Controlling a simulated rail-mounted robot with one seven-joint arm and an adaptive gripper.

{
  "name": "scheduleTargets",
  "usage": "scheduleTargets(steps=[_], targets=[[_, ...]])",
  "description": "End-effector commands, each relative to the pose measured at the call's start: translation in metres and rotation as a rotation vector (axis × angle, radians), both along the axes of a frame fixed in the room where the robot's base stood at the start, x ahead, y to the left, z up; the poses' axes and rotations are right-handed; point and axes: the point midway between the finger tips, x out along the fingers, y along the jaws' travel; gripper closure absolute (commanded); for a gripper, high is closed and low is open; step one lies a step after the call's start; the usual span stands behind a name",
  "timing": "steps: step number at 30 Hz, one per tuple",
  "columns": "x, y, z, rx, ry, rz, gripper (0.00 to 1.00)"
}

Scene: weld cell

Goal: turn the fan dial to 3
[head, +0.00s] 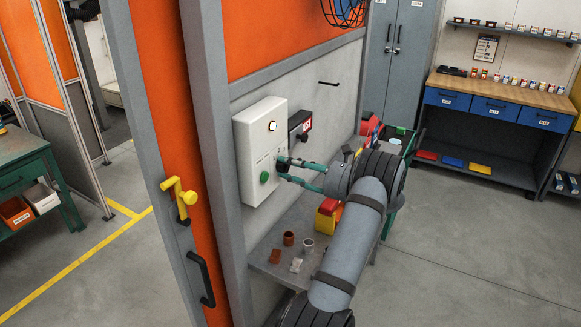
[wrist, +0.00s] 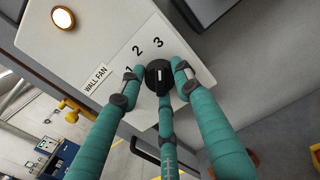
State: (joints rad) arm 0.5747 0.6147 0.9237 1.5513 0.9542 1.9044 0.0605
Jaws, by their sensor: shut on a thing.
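The fan dial (wrist: 158,77) is a round black knob on the white control box (head: 254,150), beside a WALL FAN label (wrist: 96,79). The numbers 1, 2 and 3 are printed around it; the 3 (wrist: 158,43) stands above it in the wrist view. A short white mark on the knob runs roughly up and down there, about in line with the 3. My gripper (wrist: 157,70) has teal fingers on both sides of the knob and a third finger below, and is shut on it. In the head view my gripper (head: 284,168) reaches the box front and mostly hides the dial.
A shelf (head: 262,262) with small cups is below. A yellow handle (head: 182,199) projects at the left.

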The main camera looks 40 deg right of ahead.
Motion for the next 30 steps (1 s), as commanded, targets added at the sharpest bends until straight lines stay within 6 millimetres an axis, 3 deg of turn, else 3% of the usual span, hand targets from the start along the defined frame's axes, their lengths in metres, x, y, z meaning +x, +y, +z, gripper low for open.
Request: scheduleTargets(steps=[1, 19, 20, 30], targets=[[0.0016, -0.0016, 0.0073, 0.006, -0.014, -0.005, 0.93], [0.0015, -0.0018, 0.0074, 0.01, -0.012, -0.006, 0.93], [0.0015, -0.0018, 0.0074, 0.01, -0.012, -0.006, 0.66], [0.0009, -0.0013, 0.0044, 0.01, -0.007, -0.004, 0.48]])
